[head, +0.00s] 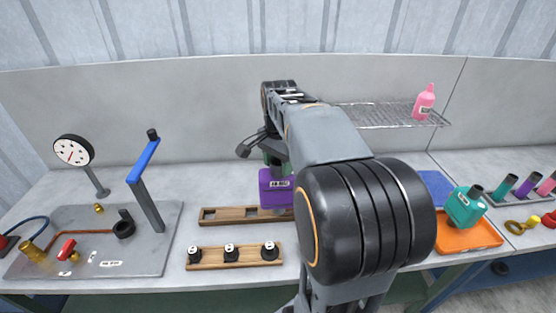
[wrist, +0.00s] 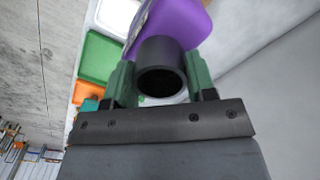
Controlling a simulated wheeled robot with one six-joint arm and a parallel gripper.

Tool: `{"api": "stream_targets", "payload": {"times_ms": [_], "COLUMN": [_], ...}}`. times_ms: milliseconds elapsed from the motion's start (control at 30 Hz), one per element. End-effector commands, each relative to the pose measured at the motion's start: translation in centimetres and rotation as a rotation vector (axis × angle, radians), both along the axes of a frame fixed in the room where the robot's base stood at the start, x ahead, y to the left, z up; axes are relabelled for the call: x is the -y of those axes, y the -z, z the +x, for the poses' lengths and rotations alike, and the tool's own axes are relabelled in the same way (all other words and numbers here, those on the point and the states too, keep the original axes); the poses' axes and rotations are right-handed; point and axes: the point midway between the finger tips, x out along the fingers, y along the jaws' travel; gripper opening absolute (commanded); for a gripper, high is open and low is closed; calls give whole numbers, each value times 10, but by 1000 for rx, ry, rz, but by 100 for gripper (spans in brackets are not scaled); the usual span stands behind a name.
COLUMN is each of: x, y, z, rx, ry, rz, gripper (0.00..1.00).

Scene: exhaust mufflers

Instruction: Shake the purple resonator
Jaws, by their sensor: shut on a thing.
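The purple resonator (head: 274,190) is a purple box with a white label, seen in the head view behind my arm, above or at the wooden rack (head: 222,215). I cannot tell whether it touches the rack. In the wrist view the purple body (wrist: 180,25) is at the top, with its dark round pipe (wrist: 161,68) between the green fingers. My gripper (wrist: 160,82) is shut on this dark pipe. In the head view my arm hides the fingertips and part of the resonator.
A teal resonator (head: 464,206) stands on an orange tray (head: 480,238) at the right. A wooden block with black knobs (head: 232,258) lies in front. A gauge and lever fixture (head: 100,240) is at the left. A wire shelf (head: 385,115) with a pink bottle (head: 424,102) is behind.

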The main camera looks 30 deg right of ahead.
Motion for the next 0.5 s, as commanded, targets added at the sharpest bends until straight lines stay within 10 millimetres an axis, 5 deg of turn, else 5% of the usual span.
{"api": "stream_targets", "payload": {"times_ms": [33, 167, 400, 500], "x": [0, 0, 0, 0], "y": [19, 33, 29, 1], "z": [0, 0, 0, 1], "rx": [0, 2, 3, 8], "ry": [0, 0, 0, 0], "rz": [0, -1, -1, -3], "gripper": [2, 2, 2, 2]}}
